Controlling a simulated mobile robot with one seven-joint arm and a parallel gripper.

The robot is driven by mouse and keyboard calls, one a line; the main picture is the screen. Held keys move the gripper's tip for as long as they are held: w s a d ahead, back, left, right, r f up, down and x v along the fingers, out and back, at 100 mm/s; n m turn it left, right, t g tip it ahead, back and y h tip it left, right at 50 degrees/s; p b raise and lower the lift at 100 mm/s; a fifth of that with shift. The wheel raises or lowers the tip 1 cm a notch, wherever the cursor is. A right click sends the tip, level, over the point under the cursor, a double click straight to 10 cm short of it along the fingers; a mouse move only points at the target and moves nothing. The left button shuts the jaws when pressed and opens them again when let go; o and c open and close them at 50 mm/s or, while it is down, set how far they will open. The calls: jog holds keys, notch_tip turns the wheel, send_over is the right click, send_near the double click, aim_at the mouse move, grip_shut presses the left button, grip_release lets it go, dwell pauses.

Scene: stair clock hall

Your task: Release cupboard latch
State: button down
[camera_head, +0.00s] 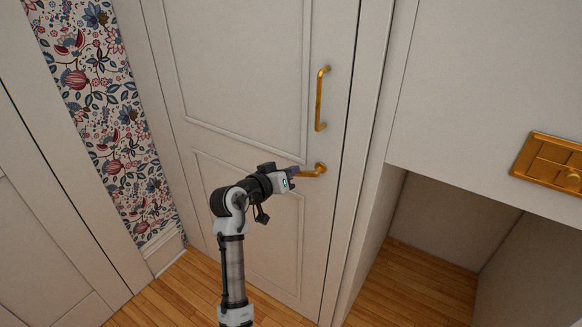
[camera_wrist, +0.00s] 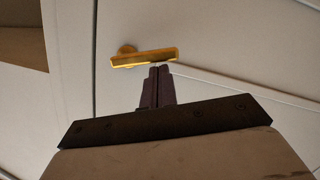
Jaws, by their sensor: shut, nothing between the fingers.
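The cupboard door (camera_head: 245,65) is a pale panelled door and looks closed in its frame. A brass lever latch (camera_head: 313,170) sits at its right edge, with its arm pointing left, roughly level. My gripper (camera_head: 292,172) is at the free left end of the lever, with its fingers together. In the wrist view the latch (camera_wrist: 145,57) lies just beyond the tips of my shut gripper (camera_wrist: 159,70). The tips overlap the lever's lower edge there; I cannot tell whether they touch it. Nothing shows between the fingers.
A vertical brass pull handle (camera_head: 319,98) is on the door above the latch. A brass plate with a knob (camera_head: 552,162) is on the white panel at right, above an open recess (camera_head: 435,220). Floral wallpaper (camera_head: 100,110) and another panelled surface lie at left. Wooden floor (camera_head: 170,290) shows below.

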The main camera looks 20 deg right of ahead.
jog(key=f+n, duration=0.1)
jog(key=f+n+h, duration=0.1)
jog(key=n, duration=0.1)
jog(key=shift+s+g, duration=0.1)
jog(key=shift+g, duration=0.2)
jog(key=f+n, duration=0.1)
jog(key=s+n+h, duration=0.1)
jog(key=n, duration=0.1)
jog(key=d+f+n, duration=0.1)
jog(key=n, duration=0.1)
jog(key=shift+s+d+f+g+h+p, duration=0.1)
jog(key=shift+s+f+g+h+p, duration=0.05)
jog(key=shift+f+g+h+p, duration=0.2)
jog(key=shift+s+f, duration=0.1)
dwell(0.4)
